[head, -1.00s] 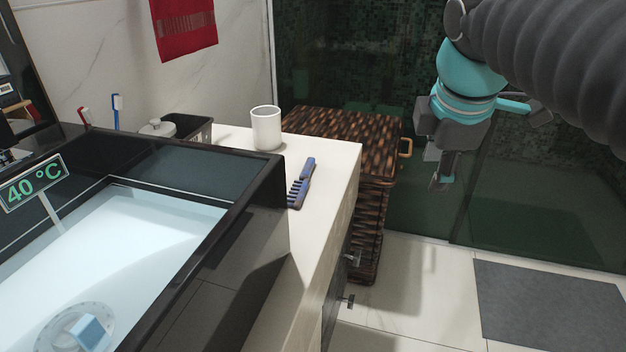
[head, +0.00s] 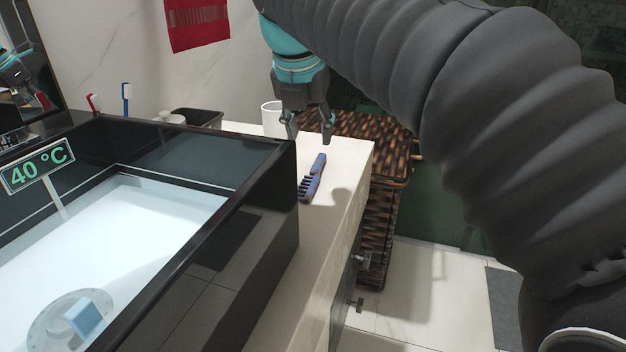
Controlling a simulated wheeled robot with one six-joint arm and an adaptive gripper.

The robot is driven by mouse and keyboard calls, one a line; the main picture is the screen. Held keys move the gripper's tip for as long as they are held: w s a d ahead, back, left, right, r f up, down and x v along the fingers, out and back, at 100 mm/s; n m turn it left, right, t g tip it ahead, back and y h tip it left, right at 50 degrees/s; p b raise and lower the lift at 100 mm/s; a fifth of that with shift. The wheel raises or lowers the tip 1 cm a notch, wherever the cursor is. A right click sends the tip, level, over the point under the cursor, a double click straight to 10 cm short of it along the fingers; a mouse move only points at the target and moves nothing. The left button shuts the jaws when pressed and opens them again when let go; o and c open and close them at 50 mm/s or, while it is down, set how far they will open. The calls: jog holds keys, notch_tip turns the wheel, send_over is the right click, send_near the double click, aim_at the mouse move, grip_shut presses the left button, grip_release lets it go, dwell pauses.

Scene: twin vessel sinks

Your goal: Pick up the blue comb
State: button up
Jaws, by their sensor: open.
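The blue comb (head: 313,178) lies on the pale countertop (head: 343,165), just right of the black vessel sink, with its dark teeth facing left. My gripper (head: 309,139) points down above the counter, over the far end of the comb in the picture. Its two fingers are spread and empty, and they appear apart from the comb. The exact height of the fingertips above the comb is hard to tell.
The black sink (head: 272,183) walls in the comb's left side. A white cup (head: 271,118) stands behind, partly hidden by my gripper. A wicker basket (head: 383,185) stands beyond the counter's right edge. The counter in front of the comb is clear.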

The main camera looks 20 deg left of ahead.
aim_at(316, 167)
jog(key=shift+b+x, duration=0.95)
jog(key=shift+x, duration=3.3)
jog(key=shift+s+d, duration=0.15)
grip_shut()
